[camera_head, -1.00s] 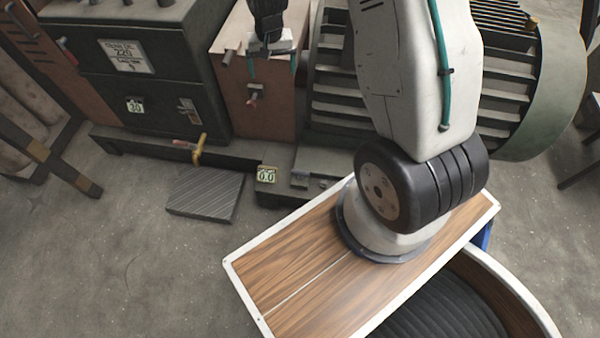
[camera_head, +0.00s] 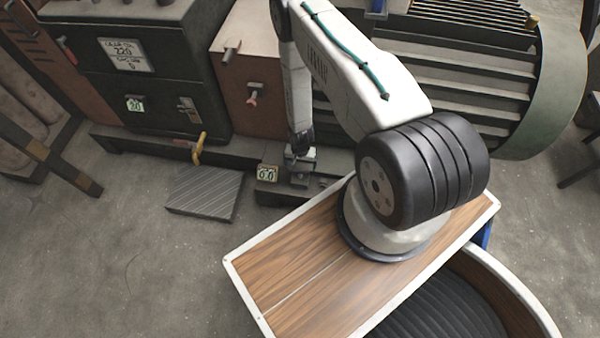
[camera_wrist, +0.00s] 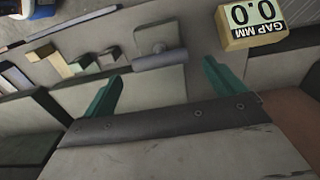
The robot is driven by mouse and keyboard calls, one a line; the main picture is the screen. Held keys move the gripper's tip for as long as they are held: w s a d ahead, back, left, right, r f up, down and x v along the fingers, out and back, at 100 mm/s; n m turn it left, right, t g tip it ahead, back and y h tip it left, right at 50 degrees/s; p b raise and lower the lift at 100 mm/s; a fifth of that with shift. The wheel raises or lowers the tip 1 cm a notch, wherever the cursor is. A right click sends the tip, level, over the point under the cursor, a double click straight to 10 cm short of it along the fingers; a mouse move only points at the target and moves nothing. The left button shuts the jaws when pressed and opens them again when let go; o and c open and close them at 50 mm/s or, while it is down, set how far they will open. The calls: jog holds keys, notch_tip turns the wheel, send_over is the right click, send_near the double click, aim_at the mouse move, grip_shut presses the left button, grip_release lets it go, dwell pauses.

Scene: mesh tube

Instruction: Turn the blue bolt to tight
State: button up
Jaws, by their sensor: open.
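A small blue part (camera_head: 376,8) shows at the top edge of the head view, beside the ribbed housing. It is cut off, and I cannot tell whether it is the blue bolt. No blue bolt shows in the wrist view. My gripper (camera_head: 299,152) is low over the base rail, by a small grey block. In the wrist view my gripper (camera_wrist: 166,92) has its two green fingers spread, with nothing between them. Ahead of them stands a grey bracket (camera_wrist: 158,38) with a short rounded bar (camera_wrist: 160,60). A gauge (camera_wrist: 250,20) reading 0.0, marked GAP MM, is at upper right.
The gauge also shows in the head view (camera_head: 266,173). A brown box (camera_head: 240,75) with a red-tipped peg (camera_head: 252,97) and a dark cabinet (camera_head: 140,75) stand behind. A ribbed housing (camera_head: 450,75) is at right. A yellow handle (camera_head: 199,150) rises near a grey floor plate (camera_head: 203,192).

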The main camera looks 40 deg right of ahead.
aim_at(300, 170)
notch_tip(300, 170, down, 7)
jog(key=shift+f, duration=0.1)
jog(key=c, duration=1)
